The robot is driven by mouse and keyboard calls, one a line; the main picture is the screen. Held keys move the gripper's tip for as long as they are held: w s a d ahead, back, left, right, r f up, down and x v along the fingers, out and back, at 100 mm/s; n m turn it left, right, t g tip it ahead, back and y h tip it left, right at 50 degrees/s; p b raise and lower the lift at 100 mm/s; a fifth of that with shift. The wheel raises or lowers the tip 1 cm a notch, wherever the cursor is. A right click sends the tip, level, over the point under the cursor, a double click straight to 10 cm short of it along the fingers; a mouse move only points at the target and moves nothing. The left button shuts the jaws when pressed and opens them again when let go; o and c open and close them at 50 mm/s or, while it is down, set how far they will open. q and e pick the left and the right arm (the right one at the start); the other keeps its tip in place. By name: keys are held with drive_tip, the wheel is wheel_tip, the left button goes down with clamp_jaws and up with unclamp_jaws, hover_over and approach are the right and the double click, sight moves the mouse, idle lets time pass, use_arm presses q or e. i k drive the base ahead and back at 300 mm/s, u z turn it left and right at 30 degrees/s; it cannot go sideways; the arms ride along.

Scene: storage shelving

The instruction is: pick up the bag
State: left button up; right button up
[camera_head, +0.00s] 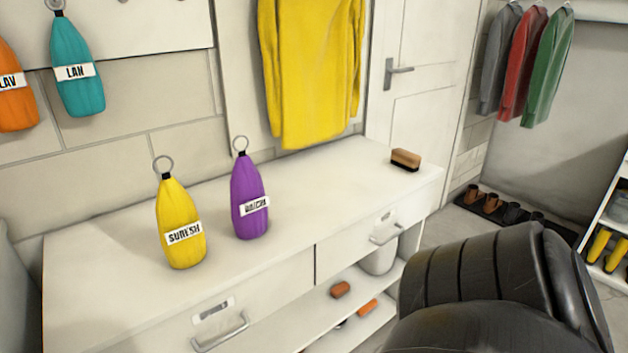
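Several small bags with rings on top and white name labels are in the head view; I cannot tell which one the task means. A yellow bag (181,225) labelled SURESH stands upright on the white cabinet top (330,195). A purple bag (249,195) stands upright just to its right; its label is hard to read. A teal bag (78,75) labelled LAN hangs on the wall at the upper left. An orange bag (14,92), cut by the left edge, hangs beside it. Neither of my grippers shows.
A brown brush (405,160) lies at the cabinet's far right end. Drawers with handles (222,332) face the front, above a low shelf holding a white bucket (379,256). A yellow garment (311,75) hangs behind. The cabinet top between purple bag and brush is clear.

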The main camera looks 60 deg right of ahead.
sight(249, 203)
drive_tip(key=z, duration=1.5)
